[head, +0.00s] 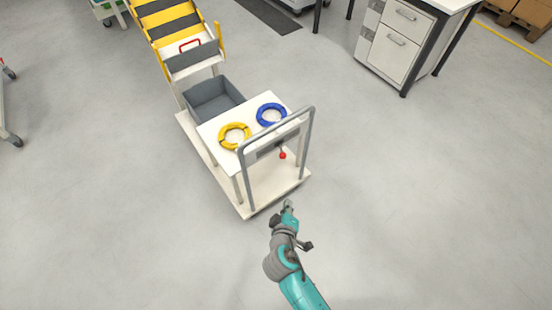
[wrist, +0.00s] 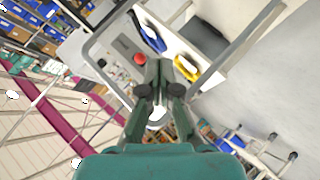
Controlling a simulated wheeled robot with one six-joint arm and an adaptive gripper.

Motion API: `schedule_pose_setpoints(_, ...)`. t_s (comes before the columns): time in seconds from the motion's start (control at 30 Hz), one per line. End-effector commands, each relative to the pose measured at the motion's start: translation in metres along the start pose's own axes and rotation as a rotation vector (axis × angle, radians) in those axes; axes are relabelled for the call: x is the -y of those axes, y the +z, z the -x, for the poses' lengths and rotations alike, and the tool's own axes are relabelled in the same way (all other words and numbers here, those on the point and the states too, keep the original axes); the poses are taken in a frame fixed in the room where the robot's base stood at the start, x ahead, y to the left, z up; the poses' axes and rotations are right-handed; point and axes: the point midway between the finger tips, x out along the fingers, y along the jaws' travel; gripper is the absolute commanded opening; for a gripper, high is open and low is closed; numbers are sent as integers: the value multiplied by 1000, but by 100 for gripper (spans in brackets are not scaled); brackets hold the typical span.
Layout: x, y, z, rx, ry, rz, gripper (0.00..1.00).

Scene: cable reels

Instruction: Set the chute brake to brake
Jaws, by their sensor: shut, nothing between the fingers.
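A lever with a red ball knob (head: 283,155) is on a grey panel (head: 270,149) fixed across the push handle of a white trolley. In the head view the knob sits low, by the panel's right end. No marking on the panel is readable. The red knob (wrist: 139,58) also shows in the wrist view, just left of my fingertips. The grey panel (wrist: 125,46) lies beyond it. My gripper (head: 288,203) is in front of the trolley's near edge, apart from the knob. In the wrist view my gripper (wrist: 158,66) has its fingers together and empty.
The trolley's grey tube handle (head: 309,140) stands around the panel. Behind it a white table (head: 255,127) carries a yellow coil (head: 234,136) and a blue coil (head: 271,115). A grey bin (head: 212,98) and a yellow-and-black chute (head: 175,25) stand farther back. The floor around is clear.

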Motion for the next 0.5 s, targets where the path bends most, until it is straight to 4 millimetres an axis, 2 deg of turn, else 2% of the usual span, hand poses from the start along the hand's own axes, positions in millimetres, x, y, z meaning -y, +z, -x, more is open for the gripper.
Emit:
schedule_pose_setpoints(0.03,-1,-18,-6,1,18,15,0)
schedule_pose_setpoints(0.3,-9,-92,-22,38,120,75,0)
schedule_pose_setpoints(0.5,-13,-124,-22,56,166,93,0)
